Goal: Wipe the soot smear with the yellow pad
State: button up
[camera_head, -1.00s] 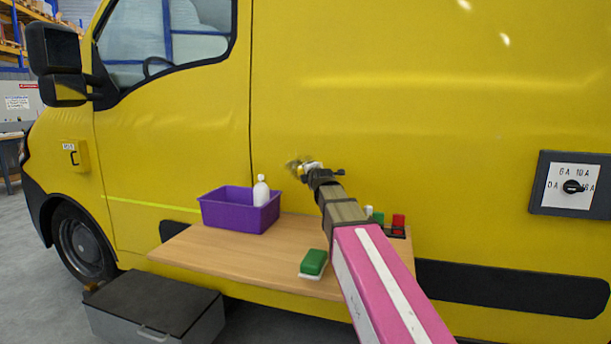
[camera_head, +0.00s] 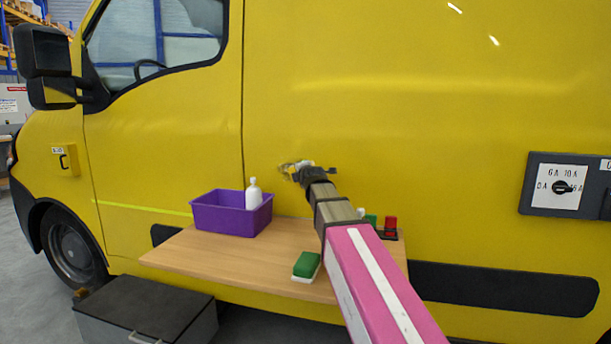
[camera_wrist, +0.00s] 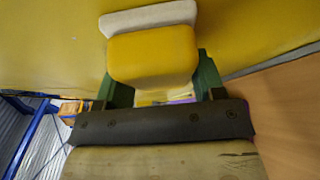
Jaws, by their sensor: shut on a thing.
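The soot smear (camera_head: 286,171) is a small grey-brown patch on the yellow van panel, left of the door seam's right-hand panel middle and above the table. My gripper (camera_head: 315,175) is at the panel just right of the smear and covers part of that area. In the wrist view my gripper (camera_wrist: 154,78) is shut on the yellow pad (camera_wrist: 152,52), a yellow block with a whitish face layer toward the van. The pad is at or very near the panel; contact is hard to confirm. In the head view only its pale edge shows.
A wooden table (camera_head: 215,257) stands against the van below my arm. It bears a purple bin (camera_head: 228,217), a white bottle (camera_head: 254,195), a green-and-white block (camera_head: 306,265) and a red item (camera_head: 390,224). A switch panel (camera_head: 563,187) is at right, a grey case (camera_head: 145,308) at lower left.

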jog(key=shift+w+a, duration=0.5)
jog(key=shift+a, duration=0.85)
jog(key=shift+w+a, duration=0.45)
jog(key=shift+a, duration=0.9)
jog(key=shift+w+a, duration=0.5)
jog(key=shift+a, duration=0.85)
jog(key=shift+w+a, duration=0.35)
jog(key=shift+a, duration=0.45)
jog(key=shift+w+a, duration=0.35)
jog(key=shift+a, duration=0.4)
jog(key=shift+r, duration=0.7)
jog(key=shift+s+d, duration=0.35)
jog(key=shift+d, duration=0.4)
jog(key=shift+s+d, duration=0.35)
jog(key=shift+d, duration=0.4)
jog(key=shift+s+d+r, duration=0.1)
jog(key=shift+s+d, duration=0.45)
jog(key=shift+d, duration=1.1)
jog(key=shift+s+d+f, duration=0.1)
jog(key=shift+s+d, duration=0.4)
jog(key=shift+d, duration=1.2)
jog(key=shift+s+d+r, duration=0.1)
jog(key=shift+s+d, duration=0.45)
jog(key=shift+d, duration=1.1)
jog(key=s+a, duration=0.2)
jog(key=s, duration=0.3)
jog(key=shift+s, duration=0.4)
